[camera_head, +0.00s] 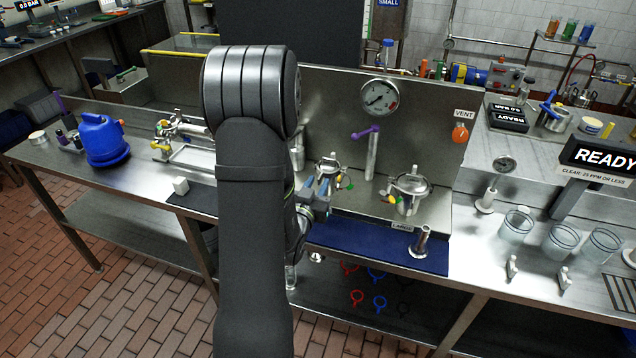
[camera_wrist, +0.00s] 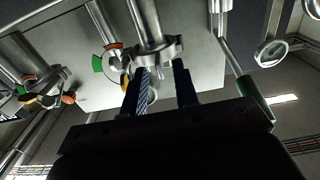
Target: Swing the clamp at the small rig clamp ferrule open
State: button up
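The small rig (camera_head: 328,166) stands at the middle of the bench, a steel fitting with coloured parts, partly hidden behind my arm. My gripper (camera_head: 318,200) is close in front of it. In the wrist view, a steel clamp ferrule (camera_wrist: 155,52) on a vertical pipe sits just beyond my gripper (camera_wrist: 160,86). The two dark fingers are apart, with a gap between them, and nothing is clearly held. Whether the fingertips touch the clamp cannot be told.
The large rig (camera_head: 408,190) stands to the right, with a short steel tube (camera_head: 420,242) on the blue mat (camera_head: 370,246). A purple-handled valve (camera_head: 367,133) and a gauge (camera_head: 380,97) are behind. A blue jug (camera_head: 103,140) stands far left.

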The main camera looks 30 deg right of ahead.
aim_at(319, 172)
jog(key=shift+w+d, duration=0.45)
jog(key=shift+w, duration=0.05)
grip_shut()
jog(key=shift+a, duration=0.1)
jog(key=shift+w+a+m+g+h, duration=0.3)
jog(key=shift+a+m+g+h, duration=0.15)
jog(key=shift+m+g+h, duration=0.4)
jog(key=shift+w+a+m+g+h, duration=0.35)
jog(key=shift+m+g, duration=0.25)
jog(key=shift+g, duration=0.5)
jog(key=shift+w+a+m+g+h, duration=0.25)
jog(key=shift+a+m+g+h, duration=0.25)
jog(key=shift+m+g+h, duration=0.35)
jog(key=shift+w+a+m+g+h, duration=0.25)
jog(key=shift+m+g, duration=0.35)
jog(key=shift+g, duration=0.4)
jog(key=shift+w+a+m+g+h, duration=0.1)
jog(key=shift+w+a+m+g, duration=0.2)
jog(key=shift+m+g, duration=0.5)
jog(key=shift+w+a+m+g+h, duration=0.15)
jog(key=shift+w+m+g, duration=0.25)
jog(key=shift+g, duration=0.8)
